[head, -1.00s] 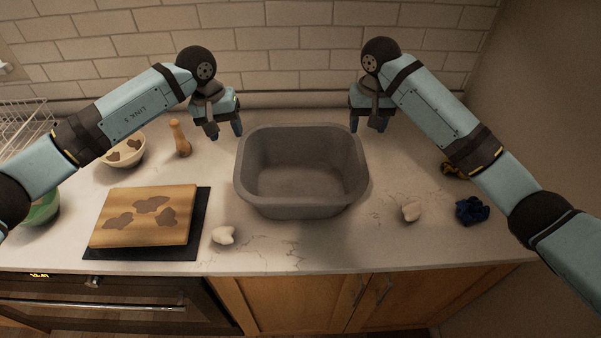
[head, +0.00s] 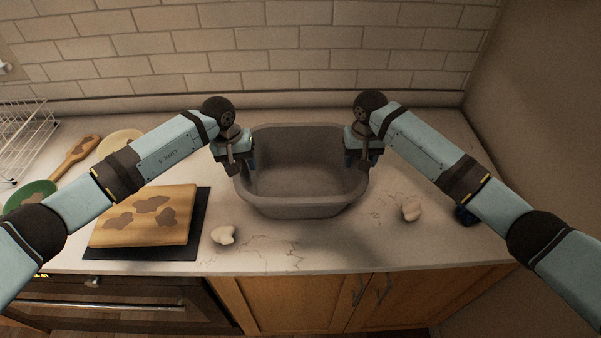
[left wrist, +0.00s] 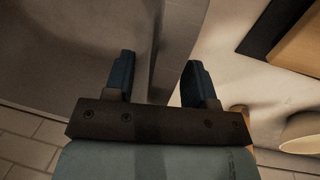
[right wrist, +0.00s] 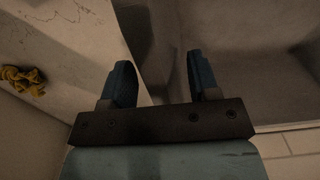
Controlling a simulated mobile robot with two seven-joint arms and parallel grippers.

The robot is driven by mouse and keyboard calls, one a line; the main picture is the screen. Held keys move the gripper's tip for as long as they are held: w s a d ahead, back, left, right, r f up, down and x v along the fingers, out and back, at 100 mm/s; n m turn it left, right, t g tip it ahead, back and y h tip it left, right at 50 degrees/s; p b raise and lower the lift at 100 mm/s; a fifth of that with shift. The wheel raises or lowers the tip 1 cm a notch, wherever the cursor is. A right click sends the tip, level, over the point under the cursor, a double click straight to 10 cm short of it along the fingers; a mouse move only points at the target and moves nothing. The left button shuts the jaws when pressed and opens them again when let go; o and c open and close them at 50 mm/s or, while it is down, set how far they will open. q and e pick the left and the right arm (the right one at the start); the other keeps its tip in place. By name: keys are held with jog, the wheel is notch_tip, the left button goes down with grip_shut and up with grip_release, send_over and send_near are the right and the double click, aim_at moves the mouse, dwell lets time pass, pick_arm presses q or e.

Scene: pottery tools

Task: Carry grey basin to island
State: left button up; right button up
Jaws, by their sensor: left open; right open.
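The grey basin (head: 300,205) stands upright and looks empty on the counter, near its middle. My left gripper (head: 240,166) is at the basin's left wall. In the left wrist view its open fingers (left wrist: 160,82) are on either side of the basin wall (left wrist: 172,45), one inside and one outside. My right gripper (head: 364,160) is at the basin's right wall. In the right wrist view its open fingers (right wrist: 160,85) straddle the basin rim (right wrist: 165,50). I cannot tell whether any finger touches the wall. The island is not recognisable in any view.
A wooden board (head: 145,215) on a black mat (head: 200,235) lies left of the basin. White lumps lie in front, left (head: 222,235) and right (head: 411,209). A yellow cloth-like thing (right wrist: 22,78) lies right. A wire rack (head: 22,140) stands far left. The tiled wall (head: 300,60) is behind.

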pick_arm(q)
jog(key=shift+c, duration=0.2)
pick_arm(e)
jog(key=shift+c, duration=0.2)
pick_arm(q)
grip_shut()
pick_arm(e)
grip_shut()
pick_arm(q)
jog(key=shift+r, duration=0.1)
pick_arm(e)
jog(key=shift+r, duration=0.1)
